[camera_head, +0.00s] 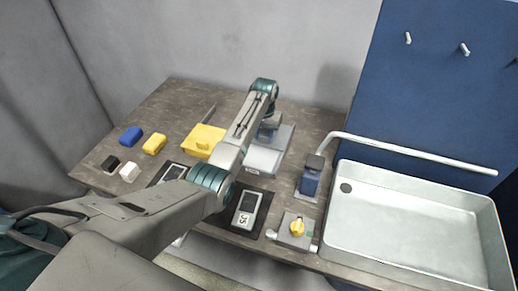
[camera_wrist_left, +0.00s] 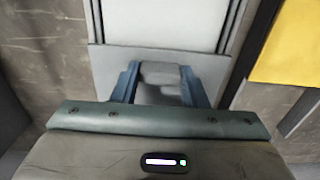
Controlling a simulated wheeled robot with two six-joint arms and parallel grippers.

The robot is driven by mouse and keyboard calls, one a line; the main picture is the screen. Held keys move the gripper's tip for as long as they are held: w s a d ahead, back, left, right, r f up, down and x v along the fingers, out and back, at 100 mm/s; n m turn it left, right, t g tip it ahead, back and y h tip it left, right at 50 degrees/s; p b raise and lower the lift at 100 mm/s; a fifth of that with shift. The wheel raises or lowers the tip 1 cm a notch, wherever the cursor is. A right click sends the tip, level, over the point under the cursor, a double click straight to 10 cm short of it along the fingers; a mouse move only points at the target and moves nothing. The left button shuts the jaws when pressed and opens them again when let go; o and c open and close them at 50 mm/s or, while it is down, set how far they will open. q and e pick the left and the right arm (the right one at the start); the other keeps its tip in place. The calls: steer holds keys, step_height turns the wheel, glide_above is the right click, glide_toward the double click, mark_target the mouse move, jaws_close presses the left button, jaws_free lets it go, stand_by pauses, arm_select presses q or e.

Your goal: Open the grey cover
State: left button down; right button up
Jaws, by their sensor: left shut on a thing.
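The grey cover (camera_head: 284,137) is at the back middle of the wooden table, partly hidden behind my left arm. It also shows in the left wrist view as a flat grey plate (camera_wrist_left: 106,66) beside a pale panel (camera_wrist_left: 160,22). My left gripper (camera_head: 268,130) is over the cover. In the left wrist view, the blue fingers of my left gripper (camera_wrist_left: 160,76) stand on both sides of a small grey handle (camera_wrist_left: 161,72) and are shut on it. I cannot tell how far the cover is open. My right gripper is not in view.
A yellow box (camera_head: 202,140) stands just left of the cover. Blue (camera_head: 131,135), yellow (camera_head: 155,144), black and white blocks lie at the left. A device with a yellow knob (camera_head: 297,228), a blue block (camera_head: 310,182) and a metal sink (camera_head: 415,250) are at the right.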

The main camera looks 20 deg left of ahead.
arm_select(q)
steer(key=shift+w+f, duration=0.1)
steer(key=shift+w, duration=0.35)
steer(key=c, duration=0.8)
jaws_free()
steer(key=shift+c, duration=0.2)
step_height(320, 180, up, 11)
steer(key=b, duration=0.3)
steer(key=shift+f, duration=0.1)
